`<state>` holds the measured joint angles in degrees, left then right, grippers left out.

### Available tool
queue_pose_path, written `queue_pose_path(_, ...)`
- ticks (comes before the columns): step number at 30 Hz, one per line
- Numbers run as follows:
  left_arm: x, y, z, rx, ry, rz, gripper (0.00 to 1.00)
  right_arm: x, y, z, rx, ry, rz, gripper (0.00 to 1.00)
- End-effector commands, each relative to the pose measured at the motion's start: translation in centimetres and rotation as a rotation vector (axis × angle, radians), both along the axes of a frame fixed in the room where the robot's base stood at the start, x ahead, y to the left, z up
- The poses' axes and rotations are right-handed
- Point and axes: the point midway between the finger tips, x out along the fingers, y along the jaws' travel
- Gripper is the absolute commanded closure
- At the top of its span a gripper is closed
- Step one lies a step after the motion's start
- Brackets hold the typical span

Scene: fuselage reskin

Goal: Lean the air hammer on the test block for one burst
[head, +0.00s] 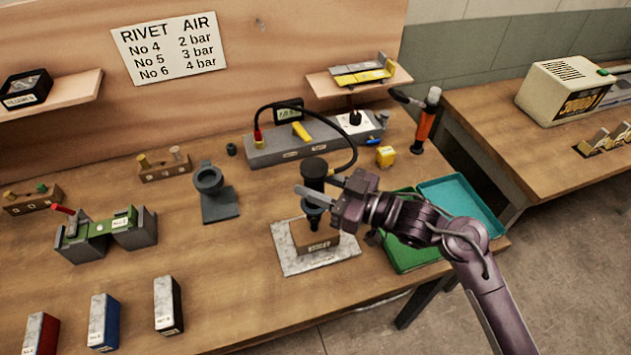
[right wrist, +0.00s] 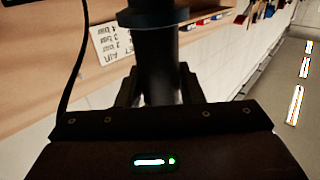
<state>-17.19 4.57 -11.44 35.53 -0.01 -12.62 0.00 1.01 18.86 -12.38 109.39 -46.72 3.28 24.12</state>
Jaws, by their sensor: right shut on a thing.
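The air hammer (head: 314,172) is dark and stands roughly upright over the test block (head: 314,241), a brown block on a pale plate (head: 285,262). My right gripper (head: 322,197) is shut on the hammer's body from the right. The hammer's lower tip is at the top of the block; I cannot tell whether it touches. A black hose runs from the hammer up to the grey air unit (head: 290,146). In the right wrist view the hammer's dark barrel (right wrist: 158,70) stands between the fingers. My left gripper is not in view.
A green tray (head: 408,258) and a teal tray (head: 465,200) lie right of the block, behind my right arm. A dark stand (head: 218,205) is to the left. An orange tool (head: 426,120) stands at the back right.

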Motion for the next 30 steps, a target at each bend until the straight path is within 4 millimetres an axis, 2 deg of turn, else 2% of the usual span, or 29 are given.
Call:
queue_pose_path(1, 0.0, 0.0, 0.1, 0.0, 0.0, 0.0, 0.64, -0.1, 0.0, -0.3, -0.005, 0.009, 0.003, 0.97)
queue_pose_path(11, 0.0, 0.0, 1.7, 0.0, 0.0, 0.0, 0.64, -0.1, 0.0, 1.4, -0.003, 0.004, 0.001, 0.97)
queue_pose_path(24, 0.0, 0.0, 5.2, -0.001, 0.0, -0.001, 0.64, 0.0, 0.0, 5.5, 0.001, -0.002, 0.001, 0.97)
queue_pose_path(30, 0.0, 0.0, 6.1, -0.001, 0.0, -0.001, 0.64, 0.0, 0.0, 6.5, 0.003, -0.001, 0.001, 0.97)
